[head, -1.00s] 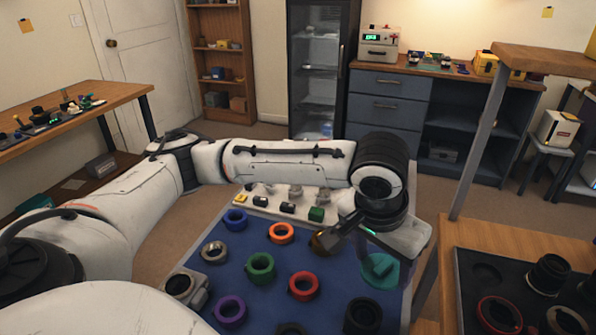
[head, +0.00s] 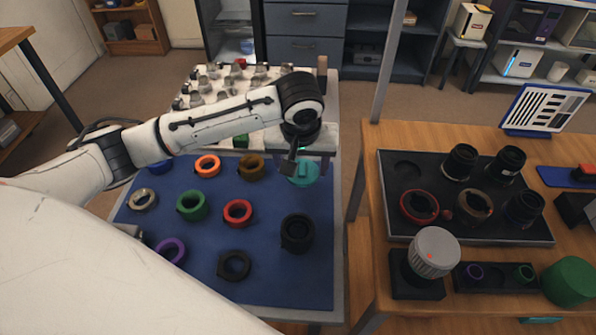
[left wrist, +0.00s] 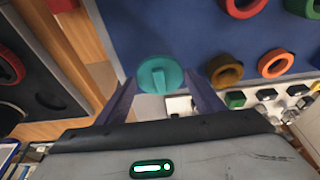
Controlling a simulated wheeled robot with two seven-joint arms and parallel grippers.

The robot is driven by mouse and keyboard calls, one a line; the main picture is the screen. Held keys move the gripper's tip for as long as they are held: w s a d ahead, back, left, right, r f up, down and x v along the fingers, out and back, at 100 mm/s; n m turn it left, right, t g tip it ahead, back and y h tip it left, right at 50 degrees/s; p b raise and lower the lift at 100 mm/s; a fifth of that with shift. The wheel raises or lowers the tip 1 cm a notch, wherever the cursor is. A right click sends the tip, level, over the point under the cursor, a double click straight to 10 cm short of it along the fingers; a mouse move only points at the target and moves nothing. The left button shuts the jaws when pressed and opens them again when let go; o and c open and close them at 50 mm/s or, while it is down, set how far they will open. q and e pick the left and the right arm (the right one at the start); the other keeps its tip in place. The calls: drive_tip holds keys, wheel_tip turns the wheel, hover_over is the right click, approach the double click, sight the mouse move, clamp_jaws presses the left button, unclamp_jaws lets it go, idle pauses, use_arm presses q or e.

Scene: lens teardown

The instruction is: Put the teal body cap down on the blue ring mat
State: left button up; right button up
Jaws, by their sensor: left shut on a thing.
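The teal body cap (head: 304,174) is a round disc with a raised grip bar. It shows at the far right corner of the blue ring mat (head: 210,280), by its right edge. My left gripper (head: 294,164) is shut on it from above. In the left wrist view the cap (left wrist: 161,75) sits between the two fingertips of my left gripper (left wrist: 160,88), with the mat (left wrist: 190,30) beyond. I cannot tell whether the cap touches the mat or hangs above it. My right gripper is not in view.
Rings in several colours stand on the mat; the brown ring (head: 251,168) is closest to the cap, on its left. A black barrel (head: 297,233) stands nearer me. A pale board with small parts (head: 205,92) lies behind. A wooden table with a black tray (head: 470,234) is right.

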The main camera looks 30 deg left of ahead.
sight(302, 173)
use_arm(q)
drive_tip(key=shift+f, duration=2.05)
drive_tip(key=o, duration=1)
drive_tip(key=shift+f, duration=0.15)
drive_tip(key=shift+o, duration=0.2)
drive_tip(key=v, duration=1.2)
drive_tip(key=shift+p, duration=0.45)
